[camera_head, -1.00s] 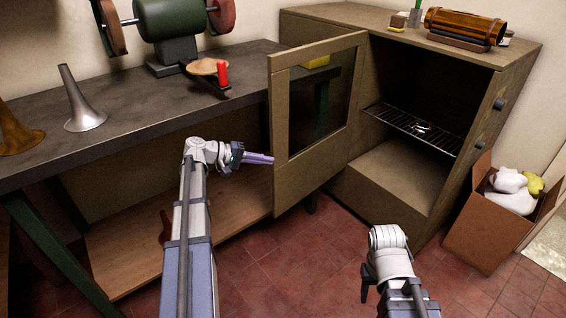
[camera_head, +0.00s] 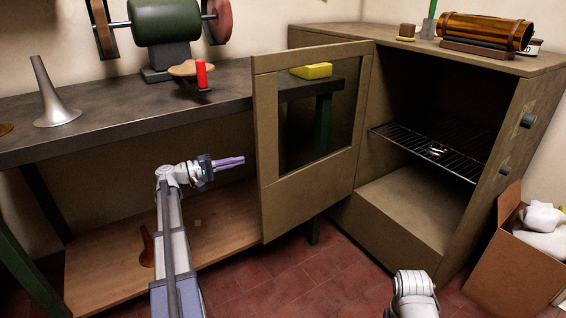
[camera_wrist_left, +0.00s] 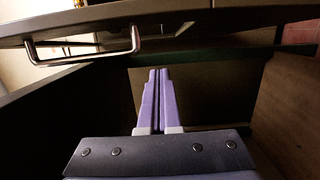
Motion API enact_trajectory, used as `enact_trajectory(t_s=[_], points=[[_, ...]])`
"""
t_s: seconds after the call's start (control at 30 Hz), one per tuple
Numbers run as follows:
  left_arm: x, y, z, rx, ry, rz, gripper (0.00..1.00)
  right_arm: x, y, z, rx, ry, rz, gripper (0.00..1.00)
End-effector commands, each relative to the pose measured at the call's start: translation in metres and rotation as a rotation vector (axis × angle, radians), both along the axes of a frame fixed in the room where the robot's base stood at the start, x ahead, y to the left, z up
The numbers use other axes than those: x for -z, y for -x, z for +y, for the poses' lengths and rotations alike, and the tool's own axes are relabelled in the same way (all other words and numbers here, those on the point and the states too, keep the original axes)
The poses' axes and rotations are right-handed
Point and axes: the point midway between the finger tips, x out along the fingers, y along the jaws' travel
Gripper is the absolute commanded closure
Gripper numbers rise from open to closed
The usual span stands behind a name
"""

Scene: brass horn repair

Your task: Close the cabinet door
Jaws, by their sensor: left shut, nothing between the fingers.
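The cabinet (camera_head: 390,215) stands at the right with its door (camera_head: 265,150) swung open to the left. The door has a tan frame around a dark window. My left gripper (camera_head: 243,160) is shut and empty, just left of the door's free edge, with a small gap in the picture. In the left wrist view, the purple fingers (camera_wrist_left: 158,75) are together, and a silver bar handle (camera_wrist_left: 85,58) shows on a panel across the top, likely the door. My right gripper is out of view; only part of my right arm shows at the bottom.
A wire rack (camera_head: 430,150) is inside the cabinet. A workbench (camera_head: 110,120) with a grinder (camera_head: 165,22) and a silver bell (camera_head: 55,105) is at the left, above a wooden lower shelf (camera_head: 100,260). A cardboard box (camera_head: 510,265) stands right of the cabinet. Red tiled floor lies in front.

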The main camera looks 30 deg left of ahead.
Motion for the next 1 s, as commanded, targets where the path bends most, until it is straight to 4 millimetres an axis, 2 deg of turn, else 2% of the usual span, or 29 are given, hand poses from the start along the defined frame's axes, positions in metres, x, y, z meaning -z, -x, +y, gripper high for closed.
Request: enact_trajectory(t_s=[0.17, 0.33, 0.8, 0.87, 1.0], points=[[0.0, 0.0, 0.001, -0.002, 0.002, -0.002, 1.0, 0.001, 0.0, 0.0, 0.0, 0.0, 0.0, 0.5], [0.0, -0.01, -0.007, 0.0, 0.001, -0.002, 1.0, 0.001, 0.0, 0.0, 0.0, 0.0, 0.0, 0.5], [0.0, -0.081, -0.063, 0.002, 0.001, -0.002, 1.0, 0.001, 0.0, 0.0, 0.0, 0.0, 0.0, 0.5], [0.0, -0.072, -0.074, 0.0, 0.001, -0.002, 1.0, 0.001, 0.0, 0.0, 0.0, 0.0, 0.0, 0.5], [0.0, -0.065, -0.088, -0.002, 0.001, -0.002, 1.0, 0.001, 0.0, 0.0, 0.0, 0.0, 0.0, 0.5]])
